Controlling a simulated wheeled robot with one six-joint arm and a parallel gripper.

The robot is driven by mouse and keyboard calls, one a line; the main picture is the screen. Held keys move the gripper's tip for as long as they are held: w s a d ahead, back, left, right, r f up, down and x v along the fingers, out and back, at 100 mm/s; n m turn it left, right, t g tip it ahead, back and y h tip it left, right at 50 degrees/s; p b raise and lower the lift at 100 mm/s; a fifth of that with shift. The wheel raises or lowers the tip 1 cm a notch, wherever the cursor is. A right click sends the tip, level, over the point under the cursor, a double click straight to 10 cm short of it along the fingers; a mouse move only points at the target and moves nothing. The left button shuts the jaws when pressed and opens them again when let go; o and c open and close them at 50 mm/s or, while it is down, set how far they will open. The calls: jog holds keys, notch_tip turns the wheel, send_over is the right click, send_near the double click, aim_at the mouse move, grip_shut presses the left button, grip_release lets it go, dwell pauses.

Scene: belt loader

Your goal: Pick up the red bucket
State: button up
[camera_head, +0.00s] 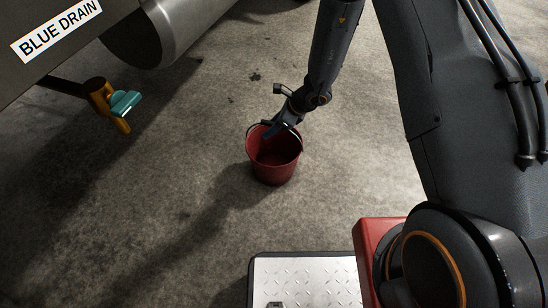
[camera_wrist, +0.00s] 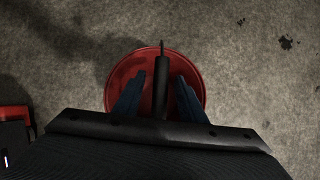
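The red bucket (camera_head: 274,172) stands upright on the concrete floor near the middle of the head view. In the wrist view its round rim and inside (camera_wrist: 125,72) are below my gripper. My gripper (camera_head: 272,132) is over the bucket's opening, pointing down. In the wrist view its two blue fingers (camera_wrist: 160,82) are spread apart. A dark bar with a thin end, seemingly the bucket's handle (camera_wrist: 161,68), lies between them, with a gap on each side. The bottom of the bucket is mostly hidden by the gripper.
A grey tank with a "BLUE DRAIN" label (camera_head: 57,30) is at the upper left. A brass valve with a teal handle (camera_head: 125,104) hangs from a pipe there. The floor around the bucket is clear. A metal tread plate (camera_head: 310,280) is at the bottom.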

jog(key=shift+x, duration=1.1)
grip_shut()
dwell(0.5)
